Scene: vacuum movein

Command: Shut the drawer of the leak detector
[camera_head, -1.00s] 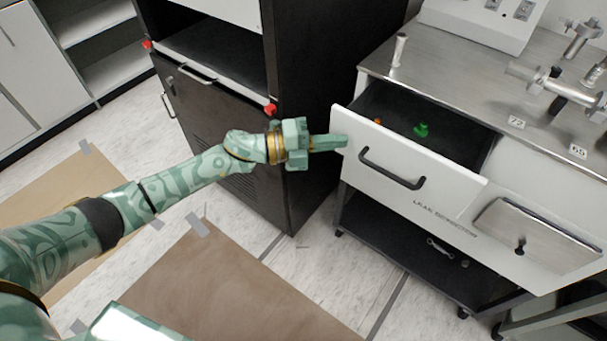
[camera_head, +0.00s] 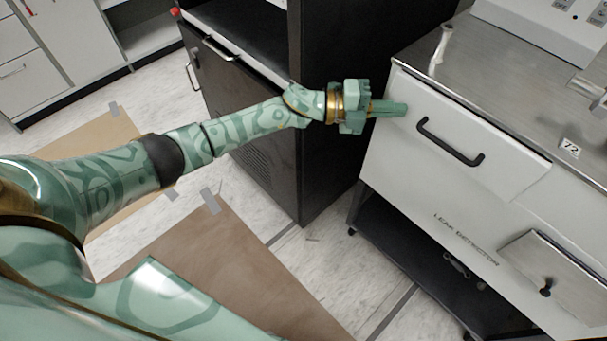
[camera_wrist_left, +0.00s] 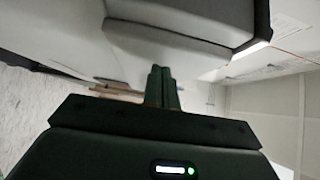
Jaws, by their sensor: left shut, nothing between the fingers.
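The leak detector (camera_head: 400,190) is a white-fronted cabinet with a steel top at the right of the head view. Its drawer (camera_head: 490,172) has a white front with a black bar handle (camera_head: 450,143). The drawer's inside does not show, and its front looks close against the cabinet. My left gripper (camera_head: 398,109) is shut and empty, its fingertips at the upper left part of the drawer front. In the left wrist view, the shut fingers (camera_wrist_left: 161,88) point at a pale surface. My right gripper is not in view.
A black cabinet (camera_head: 335,120) with an open shelf stands just left of the leak detector, close under my left arm. A small panel with a knob (camera_head: 547,288) is at the lower right. Brown sheets (camera_head: 215,275) lie taped to the floor.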

